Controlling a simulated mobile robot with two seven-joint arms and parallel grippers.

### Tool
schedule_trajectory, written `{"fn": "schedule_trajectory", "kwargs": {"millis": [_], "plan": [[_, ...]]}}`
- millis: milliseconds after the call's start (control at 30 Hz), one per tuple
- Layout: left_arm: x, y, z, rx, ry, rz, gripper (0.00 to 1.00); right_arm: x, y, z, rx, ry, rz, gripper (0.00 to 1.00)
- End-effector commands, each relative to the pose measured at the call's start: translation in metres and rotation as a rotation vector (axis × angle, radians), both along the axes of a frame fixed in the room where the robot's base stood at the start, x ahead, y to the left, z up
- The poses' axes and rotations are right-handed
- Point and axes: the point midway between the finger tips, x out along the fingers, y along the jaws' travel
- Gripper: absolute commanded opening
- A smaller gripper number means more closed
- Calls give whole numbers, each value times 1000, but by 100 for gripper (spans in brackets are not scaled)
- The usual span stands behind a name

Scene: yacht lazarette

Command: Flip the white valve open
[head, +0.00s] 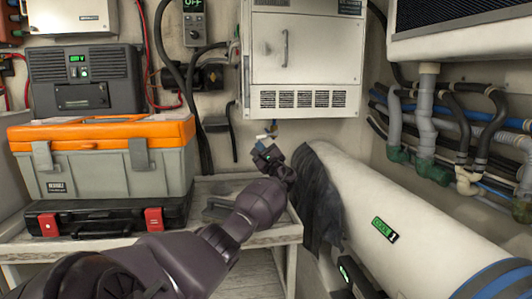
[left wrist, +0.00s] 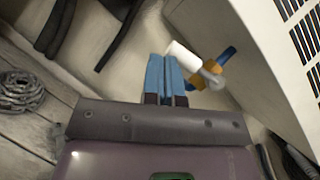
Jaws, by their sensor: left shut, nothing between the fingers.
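The white valve (head: 262,136) sits low on the wall, just under the white cabinet, and is small in the head view. In the left wrist view its white handle (left wrist: 183,54) shows as a short, tilted cylinder beside a grey and brass body with a blue end (left wrist: 228,53). My left gripper (head: 267,149) reaches up to it from the front. In the left wrist view its blue fingers (left wrist: 165,72) are together and empty, with their tips close beside the handle's left end. I cannot tell whether they touch it. My right gripper is not in view.
The white vented cabinet (head: 302,62) hangs just above the valve. A large white cylinder (head: 400,220) with dark cloth (head: 318,195) lies on the right. An orange-lidded toolbox (head: 110,160) on a black case (head: 105,217) stands left. A coiled rope or chain (left wrist: 20,92) lies on the boards.

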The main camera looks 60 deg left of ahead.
Motion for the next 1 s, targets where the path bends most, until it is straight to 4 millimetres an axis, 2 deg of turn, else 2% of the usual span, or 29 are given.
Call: {"fn": "schedule_trajectory", "kwargs": {"millis": [500,1000], "plan": [[-7,4,13,1,-2,1,0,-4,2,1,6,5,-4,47],[-8,4,17,1,-2,1,0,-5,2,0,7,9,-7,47]]}}
